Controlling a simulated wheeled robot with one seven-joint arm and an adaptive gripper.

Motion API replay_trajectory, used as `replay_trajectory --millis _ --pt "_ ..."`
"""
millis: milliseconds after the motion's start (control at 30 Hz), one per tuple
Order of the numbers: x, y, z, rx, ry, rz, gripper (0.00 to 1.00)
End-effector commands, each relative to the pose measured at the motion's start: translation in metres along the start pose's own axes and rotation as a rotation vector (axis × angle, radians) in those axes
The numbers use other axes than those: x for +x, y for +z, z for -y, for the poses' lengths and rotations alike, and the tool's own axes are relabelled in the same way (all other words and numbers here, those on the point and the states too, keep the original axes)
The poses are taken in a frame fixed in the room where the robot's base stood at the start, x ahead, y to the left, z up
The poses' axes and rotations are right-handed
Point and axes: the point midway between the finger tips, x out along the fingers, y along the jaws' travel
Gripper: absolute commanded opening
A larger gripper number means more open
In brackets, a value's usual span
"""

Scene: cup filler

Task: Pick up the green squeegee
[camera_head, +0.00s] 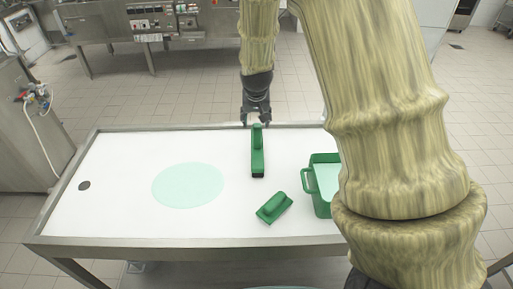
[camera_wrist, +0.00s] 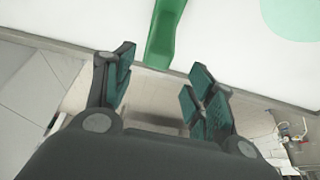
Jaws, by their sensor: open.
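A long green tool (camera_head: 257,158), which looks like the squeegee, lies on the white table near its far edge, with a raised part at its far end. It also shows in the wrist view (camera_wrist: 165,30) at the top middle, partly cut off by the frame. My gripper (camera_head: 256,121) is at the far edge of the table, just beyond the tool's far end. In the wrist view my gripper (camera_wrist: 160,74) is open and empty, with the tool's near end in line with the gap between the fingers. I cannot tell whether they touch.
A smaller green tool with a handle (camera_head: 273,207) lies nearer. A green bucket (camera_head: 309,188) stands at the right, partly hidden by my arm. A pale green round patch (camera_head: 188,186) and a dark hole (camera_head: 84,186) are on the rimmed table (camera_head: 120,215); its left side is otherwise clear.

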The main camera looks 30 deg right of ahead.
Motion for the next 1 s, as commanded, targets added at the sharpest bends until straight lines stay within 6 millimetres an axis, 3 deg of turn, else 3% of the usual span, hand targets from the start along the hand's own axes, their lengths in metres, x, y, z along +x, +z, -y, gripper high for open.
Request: replay_trajectory --millis 300,667,1000 --pt "0.032 0.001 0.001 -0.002 0.0 0.001 0.55" --pt "0.046 0.005 -0.001 -0.001 0.0 0.002 0.55" --pt "0.077 0.013 -0.004 -0.002 0.0 0.001 0.55"
